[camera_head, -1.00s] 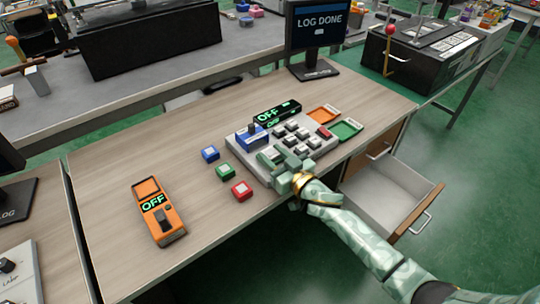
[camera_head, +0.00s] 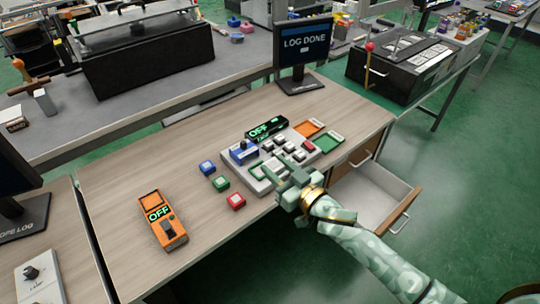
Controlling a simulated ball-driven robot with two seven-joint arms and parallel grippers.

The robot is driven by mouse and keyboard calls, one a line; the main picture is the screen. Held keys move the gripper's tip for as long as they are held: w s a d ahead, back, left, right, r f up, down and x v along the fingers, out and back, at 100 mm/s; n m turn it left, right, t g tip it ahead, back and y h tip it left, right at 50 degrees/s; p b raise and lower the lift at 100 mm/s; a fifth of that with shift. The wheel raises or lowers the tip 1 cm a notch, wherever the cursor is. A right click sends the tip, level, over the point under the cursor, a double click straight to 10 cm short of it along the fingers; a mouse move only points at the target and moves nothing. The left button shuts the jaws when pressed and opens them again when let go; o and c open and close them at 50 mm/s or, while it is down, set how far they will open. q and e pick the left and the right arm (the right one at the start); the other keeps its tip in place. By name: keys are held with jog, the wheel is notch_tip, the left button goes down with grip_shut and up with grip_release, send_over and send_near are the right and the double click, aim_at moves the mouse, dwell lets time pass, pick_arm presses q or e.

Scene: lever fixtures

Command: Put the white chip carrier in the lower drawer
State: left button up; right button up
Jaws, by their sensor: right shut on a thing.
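My right gripper (camera_head: 282,178) is shut at the front edge of the grey key panel (camera_head: 258,186), above the table's front edge. What it holds is mostly hidden by the fingers; it appears to be the white chip carrier, but its outline is not clear. The lower drawer (camera_head: 365,202) is pulled out below the table's right end, to the right of the gripper. Its pale inside looks empty where visible. The drawer front above it (camera_head: 358,158) is shut. My left gripper is not in view.
Blue (camera_head: 207,167), green (camera_head: 221,183) and red (camera_head: 238,201) blocks lie left of the panel. An orange device (camera_head: 162,222) reads OFF. Orange (camera_head: 308,128) and green (camera_head: 328,142) trays sit behind right. A monitor (camera_head: 303,45) stands at the back.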

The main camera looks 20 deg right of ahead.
aim_at(283, 165)
jog(key=s+r+m+h, duration=0.2)
jog(key=s+r+h, duration=0.1)
jog(key=s+r, duration=0.6)
jog(key=s+d+m+t+h, duration=0.1)
jog(key=s+d+m+h, duration=0.1)
jog(key=s, duration=0.5)
jog(key=shift+d+r+h+p, duration=0.15)
jog(key=shift+r+h+p, duration=0.2)
jog(key=shift+h, duration=0.25)
